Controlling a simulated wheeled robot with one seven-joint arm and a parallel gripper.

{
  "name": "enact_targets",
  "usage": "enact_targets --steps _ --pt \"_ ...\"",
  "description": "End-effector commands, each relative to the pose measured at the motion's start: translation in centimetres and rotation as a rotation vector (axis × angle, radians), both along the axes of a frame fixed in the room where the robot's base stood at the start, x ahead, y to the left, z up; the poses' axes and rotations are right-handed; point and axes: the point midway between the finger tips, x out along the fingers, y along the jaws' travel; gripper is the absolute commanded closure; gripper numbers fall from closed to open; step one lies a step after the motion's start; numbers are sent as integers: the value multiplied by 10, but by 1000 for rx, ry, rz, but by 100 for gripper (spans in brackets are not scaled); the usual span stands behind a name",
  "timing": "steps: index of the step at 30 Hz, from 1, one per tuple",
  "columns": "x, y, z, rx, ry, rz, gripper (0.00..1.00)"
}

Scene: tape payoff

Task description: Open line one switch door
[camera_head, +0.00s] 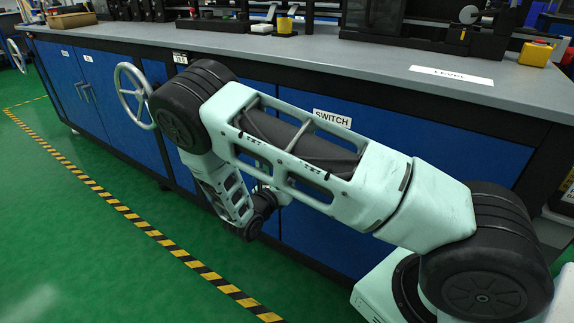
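A grey handwheel (134,96) sticks out left of my elbow. Blue double doors (83,90) with handles are shut farther left. The grey worktop (375,67) carries black machinery, a LEVEL plate (451,76) and a yellow box (536,53). Green floor left of the striped tape (130,215) is clear.

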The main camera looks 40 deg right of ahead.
Motion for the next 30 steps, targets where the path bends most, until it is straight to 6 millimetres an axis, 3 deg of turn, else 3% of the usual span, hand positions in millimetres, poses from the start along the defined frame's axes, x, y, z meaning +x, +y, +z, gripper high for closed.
enact_targets --steps 1,30 --pt "-2 0 9 -16 44 1 100" --pt "-21 -7 30 -308 852 -2 100"
